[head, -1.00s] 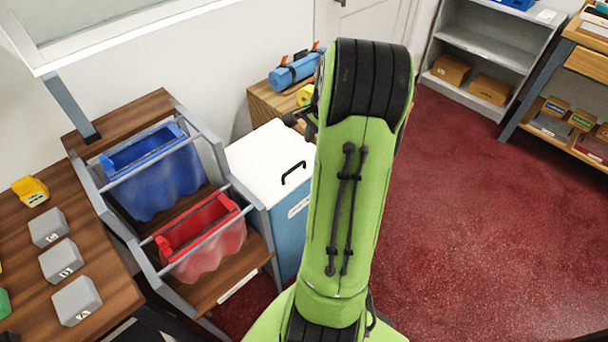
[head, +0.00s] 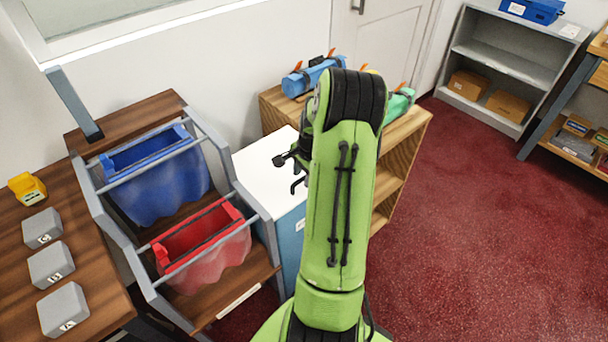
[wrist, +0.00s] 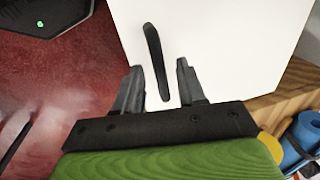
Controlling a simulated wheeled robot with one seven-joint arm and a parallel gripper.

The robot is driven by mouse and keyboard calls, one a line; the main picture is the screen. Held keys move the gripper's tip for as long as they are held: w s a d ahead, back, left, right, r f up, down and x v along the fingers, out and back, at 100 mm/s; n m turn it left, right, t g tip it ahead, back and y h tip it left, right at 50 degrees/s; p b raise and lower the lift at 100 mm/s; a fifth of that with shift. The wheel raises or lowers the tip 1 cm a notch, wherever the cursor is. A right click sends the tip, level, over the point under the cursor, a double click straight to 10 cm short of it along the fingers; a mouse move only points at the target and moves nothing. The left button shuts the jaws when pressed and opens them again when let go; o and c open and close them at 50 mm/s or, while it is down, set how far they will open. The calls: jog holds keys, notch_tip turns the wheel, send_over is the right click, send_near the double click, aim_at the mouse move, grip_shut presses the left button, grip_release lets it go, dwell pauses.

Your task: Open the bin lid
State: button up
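The bin (head: 290,243) is a blue box with a white lid (head: 256,165), which lies flat and closed. A black bar handle stands on the lid; in the wrist view the handle (wrist: 156,62) runs from above the fingers down into the space between them. My gripper (head: 282,161) is over the lid in the head view, with my green arm hiding the bin's right side. In the wrist view my gripper (wrist: 160,82) has its two dark fingers spread apart, with nothing clamped. I cannot tell how far the fingertips are above the lid.
A rack with a blue bag (head: 160,185) and a red bag (head: 205,250) stands directly left of the bin. A wooden shelf (head: 400,150) with rolled bundles stands behind and right of it. The red floor (head: 470,230) at right is clear.

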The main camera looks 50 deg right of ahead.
grip_shut()
jog(key=shift+r, duration=0.1)
